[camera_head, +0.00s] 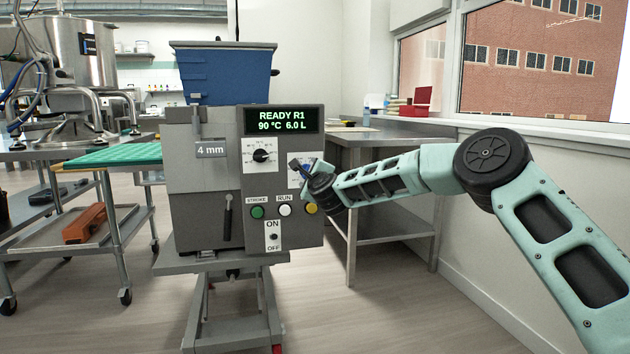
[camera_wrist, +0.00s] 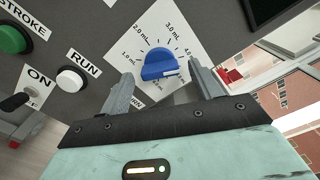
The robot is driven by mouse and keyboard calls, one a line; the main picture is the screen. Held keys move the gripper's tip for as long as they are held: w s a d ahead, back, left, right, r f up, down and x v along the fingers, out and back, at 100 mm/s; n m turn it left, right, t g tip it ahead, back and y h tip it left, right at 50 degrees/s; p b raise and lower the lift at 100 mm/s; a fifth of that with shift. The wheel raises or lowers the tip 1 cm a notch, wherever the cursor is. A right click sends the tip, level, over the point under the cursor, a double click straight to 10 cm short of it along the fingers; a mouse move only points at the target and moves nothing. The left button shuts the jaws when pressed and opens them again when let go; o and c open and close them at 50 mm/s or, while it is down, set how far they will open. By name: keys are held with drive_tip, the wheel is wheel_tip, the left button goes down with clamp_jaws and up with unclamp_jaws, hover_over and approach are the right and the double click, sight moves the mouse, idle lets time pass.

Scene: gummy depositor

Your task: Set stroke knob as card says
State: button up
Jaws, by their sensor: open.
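The blue stroke knob (camera_wrist: 160,66) sits on a white dial plate (camera_wrist: 190,45) marked in mL, with 1.0, 2.0, 3.0 and a partly hidden 4.0 legible. Its white mark points right in the wrist view, near the 4.0 end. In the head view the knob (camera_head: 307,167) is mostly covered by my gripper. My gripper (camera_wrist: 162,70) is open, with one finger on each side of the knob's lower part. I cannot tell whether the fingers touch it. In the head view my gripper (camera_head: 298,167) is at the panel's right side. I cannot make out a card.
The depositor's display (camera_head: 282,121) reads READY R1, 90 °C, 6.0 L. A black knob (camera_head: 262,156) is left of my gripper. Green (camera_head: 257,212), white (camera_head: 285,210) and yellow (camera_head: 311,208) buttons and an ON/OFF switch (camera_head: 273,237) are below. A metal table (camera_head: 385,137) stands behind.

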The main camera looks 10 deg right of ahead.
drive_tip(key=s+p, duration=0.1)
drive_tip(key=s, duration=1.6)
drive_tip(key=shift+s, duration=0.1)
